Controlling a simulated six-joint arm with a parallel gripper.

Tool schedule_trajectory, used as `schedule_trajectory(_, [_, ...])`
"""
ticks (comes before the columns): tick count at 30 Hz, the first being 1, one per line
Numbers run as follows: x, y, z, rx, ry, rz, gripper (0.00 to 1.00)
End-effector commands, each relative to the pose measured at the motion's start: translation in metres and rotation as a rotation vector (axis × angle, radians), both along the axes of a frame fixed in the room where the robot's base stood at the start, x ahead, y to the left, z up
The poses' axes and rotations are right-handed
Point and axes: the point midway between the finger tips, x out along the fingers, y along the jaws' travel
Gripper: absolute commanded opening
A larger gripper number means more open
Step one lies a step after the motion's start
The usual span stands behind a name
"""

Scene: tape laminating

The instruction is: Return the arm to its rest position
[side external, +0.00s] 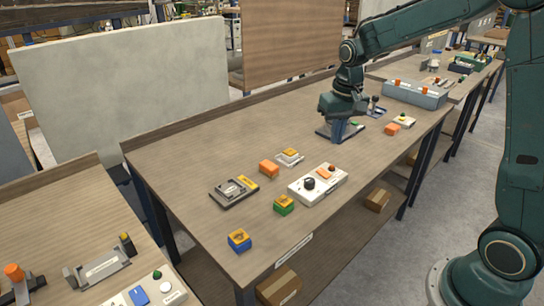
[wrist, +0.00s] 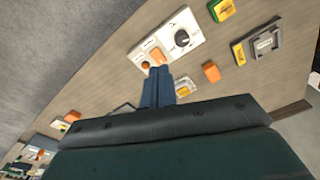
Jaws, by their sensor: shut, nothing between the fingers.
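My gripper (side external: 338,131) points down low over the far part of the workbench (side external: 290,145) in the side view.
Near the box lie an orange block (side external: 269,168), a grey fixture (side external: 233,191), a green-yellow block (side external: 284,205) and a blue-yellow block (side external: 239,240). Another orange block (side external: 392,129) is right of my gripper. A pale panel (side external: 120,85) stands behind the bench.

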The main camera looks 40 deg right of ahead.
Motion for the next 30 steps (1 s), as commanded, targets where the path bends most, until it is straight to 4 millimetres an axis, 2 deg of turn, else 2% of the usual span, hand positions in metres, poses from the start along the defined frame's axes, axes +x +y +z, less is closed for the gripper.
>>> schedule_trajectory(1, [-0.008,0.006,0.012,-0.005,-0.019,0.017,0.0])
schedule_trajectory(6, [-0.034,0.023,0.039,-0.018,-0.068,0.071,0.0])
schedule_trajectory(15, [-0.085,0.049,0.075,-0.041,-0.154,0.165,0.0])
schedule_trajectory(22, [-0.127,0.065,0.091,-0.059,-0.22,0.236,0.0])
schedule_trajectory(30, [-0.175,0.08,0.098,-0.08,-0.299,0.319,0.0])
